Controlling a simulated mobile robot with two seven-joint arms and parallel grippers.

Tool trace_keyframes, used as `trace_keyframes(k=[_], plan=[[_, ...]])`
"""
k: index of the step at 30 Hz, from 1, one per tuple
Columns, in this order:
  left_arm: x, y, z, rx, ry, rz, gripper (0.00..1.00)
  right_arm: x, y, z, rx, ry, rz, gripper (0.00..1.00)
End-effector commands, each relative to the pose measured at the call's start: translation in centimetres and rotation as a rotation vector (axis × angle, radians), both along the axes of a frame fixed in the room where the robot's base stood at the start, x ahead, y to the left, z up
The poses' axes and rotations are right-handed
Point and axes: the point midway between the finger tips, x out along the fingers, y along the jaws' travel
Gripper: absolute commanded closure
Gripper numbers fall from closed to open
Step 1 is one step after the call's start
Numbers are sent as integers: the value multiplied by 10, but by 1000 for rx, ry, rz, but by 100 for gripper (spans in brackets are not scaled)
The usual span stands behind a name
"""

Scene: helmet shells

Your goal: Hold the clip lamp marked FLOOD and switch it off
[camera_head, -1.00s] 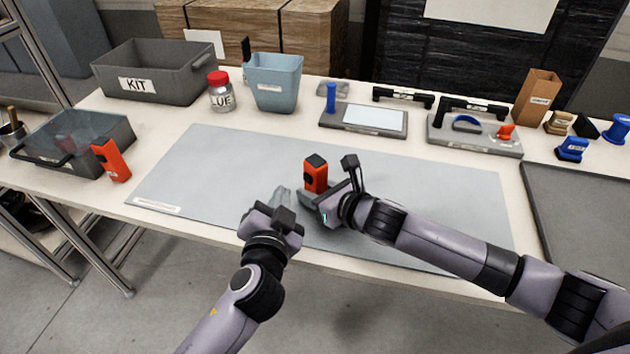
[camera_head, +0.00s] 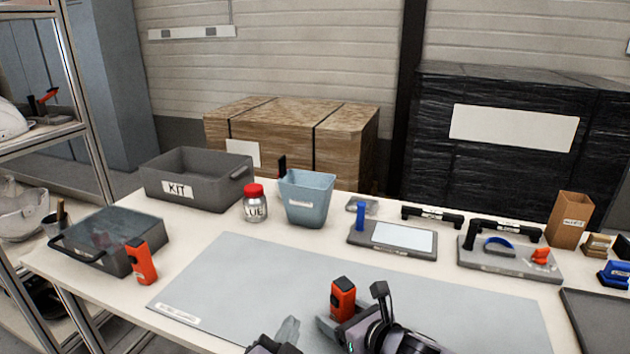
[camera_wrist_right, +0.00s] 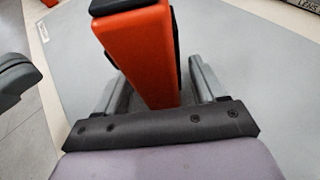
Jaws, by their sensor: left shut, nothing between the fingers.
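An orange lamp-like body with a black top (camera_head: 342,300) stands upright over the grey mat, near the front. It also shows in the right wrist view (camera_wrist_right: 142,50). My right gripper (camera_head: 330,322) has one finger on each side of it; in the right wrist view the fingers (camera_wrist_right: 157,88) are apart, and whether both press on it is unclear. My left gripper (camera_head: 288,330) is shut and empty, just left of the lamp, partly cut off by the bottom edge. A second, similar orange lamp (camera_head: 141,262) stands by the clear-lidded bin. No FLOOD mark is readable on either.
The grey mat (camera_head: 240,270) is clear left of my grippers. Behind it are a KIT bin (camera_head: 197,179), a red-lidded jar (camera_head: 255,204), a blue bin (camera_head: 306,198), a grey board (camera_head: 393,238) and a tool tray (camera_head: 510,262). The clear-lidded bin (camera_head: 108,240) stands left.

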Motion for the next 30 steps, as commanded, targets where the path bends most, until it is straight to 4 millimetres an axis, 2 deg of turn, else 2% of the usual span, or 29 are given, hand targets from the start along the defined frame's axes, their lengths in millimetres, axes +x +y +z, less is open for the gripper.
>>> trace_keyframes(k=[5, 11, 30], plan=[[0, 0, 0, 0, 0, 0, 100, -1, -1, 1, 0, 0, 0, 30], [0, 0, 0, 0, 0, 0, 100, -14, -10, 6, -3, -2, 0, 30], [0, 0, 0, 0, 0, 0, 100, -84, -55, 41, -2, 1, -1, 30]])
